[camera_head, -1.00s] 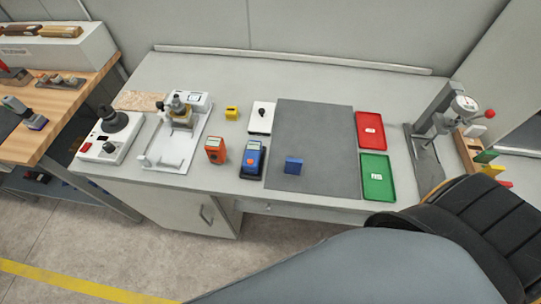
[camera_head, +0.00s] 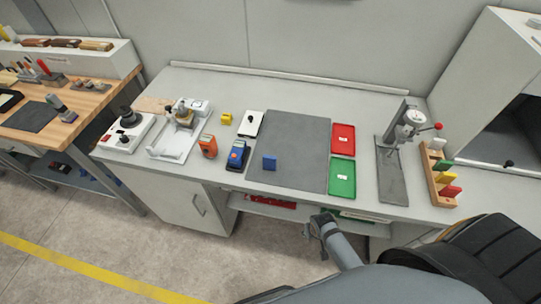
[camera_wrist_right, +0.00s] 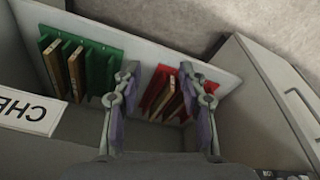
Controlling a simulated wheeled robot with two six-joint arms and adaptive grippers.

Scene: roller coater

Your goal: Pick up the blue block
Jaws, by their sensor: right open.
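The blue block (camera_head: 269,162) sits on the left front part of the dark grey mat (camera_head: 301,140) on the bench. My right gripper (camera_head: 322,223) is in front of the bench, below the front edge and right of the block in the head view, clearly apart from it. In the right wrist view my right gripper (camera_wrist_right: 161,80) is open, with nothing between its fingers. The block does not show in the wrist view. My left gripper is in neither view.
Red (camera_head: 342,138) and green (camera_head: 342,177) trays lie right of the mat. A blue device (camera_head: 237,156) and orange device (camera_head: 208,146) stand left of the block. A dial gauge stand (camera_head: 404,130) is at right. Below the bench, a shelf holds green (camera_wrist_right: 100,72) and red racks.

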